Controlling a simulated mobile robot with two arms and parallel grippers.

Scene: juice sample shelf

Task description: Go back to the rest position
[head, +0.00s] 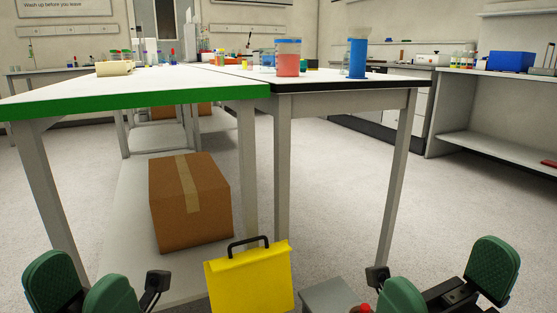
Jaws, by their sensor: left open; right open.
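My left gripper (80,287) is at the bottom left of the head view, with its two green finger pads apart and nothing between them. My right gripper (446,283) is at the bottom right, also with its green pads spread and empty. Both grippers are low in the picture, in front of the tables and apart from them. Parts of both grippers are cut off by the bottom edge.
A white table with a green edge (150,108) spans the left, joined by a black-edged one (345,85). A container with red contents (288,63) and a blue cylinder (357,58) stand there. A cardboard box (190,205) sits below. Floor (480,205) at right is clear.

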